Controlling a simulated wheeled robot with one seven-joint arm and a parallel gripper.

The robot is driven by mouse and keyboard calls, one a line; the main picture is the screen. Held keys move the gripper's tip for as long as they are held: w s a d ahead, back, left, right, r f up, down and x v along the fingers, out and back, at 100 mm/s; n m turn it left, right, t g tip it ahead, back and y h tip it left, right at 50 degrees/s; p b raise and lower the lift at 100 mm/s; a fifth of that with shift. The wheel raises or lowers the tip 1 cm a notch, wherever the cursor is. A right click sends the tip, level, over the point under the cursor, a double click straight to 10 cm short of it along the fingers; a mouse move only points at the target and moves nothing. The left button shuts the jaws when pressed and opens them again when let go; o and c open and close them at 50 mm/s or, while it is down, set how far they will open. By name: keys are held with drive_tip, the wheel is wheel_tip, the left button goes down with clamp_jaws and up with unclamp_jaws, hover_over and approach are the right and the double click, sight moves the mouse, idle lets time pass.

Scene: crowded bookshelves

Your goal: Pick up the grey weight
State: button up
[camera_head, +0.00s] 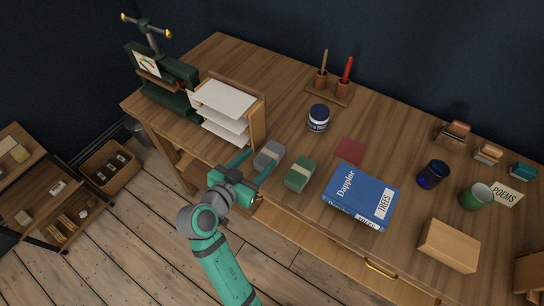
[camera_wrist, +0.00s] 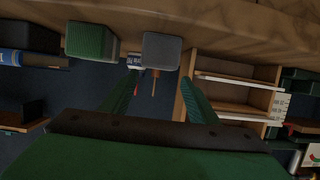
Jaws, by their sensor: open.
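The grey weight (camera_head: 269,153), a rounded block with a pale band, rests on the desk near its front edge. My gripper (camera_head: 258,163) is open at the front edge, its teal fingers pointing at the weight. The fingertips lie close to the weight's near sides; whether they touch it I cannot tell. In the wrist view, which appears upside down, the grey weight (camera_wrist: 162,50) sits ahead, between the lines of the two open fingers (camera_wrist: 160,78). Nothing is held.
A similar green weight (camera_head: 299,174) stands just right of the grey one. A paper tray rack (camera_head: 257,122) stands close behind left. A blue book (camera_head: 361,196), a red card (camera_head: 350,150) and a dark blue jar (camera_head: 318,118) lie farther right and back.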

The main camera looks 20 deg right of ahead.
sight(276, 148)
drive_tip(key=shift+s+a+g, duration=0.1)
drive_tip(key=shift+g, duration=0.2)
drive_tip(key=shift+f, duration=0.1)
drive_tip(key=x, duration=0.5)
drive_tip(key=shift+d+f, duration=0.1)
drive_tip(key=shift+d, duration=0.2)
drive_tip(key=shift+f+x, duration=0.15)
drive_tip(key=shift+x, duration=1.1)
drive_tip(key=shift+f+x, duration=0.15)
drive_tip(key=shift+x, duration=1.15)
drive_tip(key=shift+s, duration=0.15)
drive_tip(key=c, duration=1.3)
drive_tip(key=shift+r, duration=0.15)
clamp_jaws()
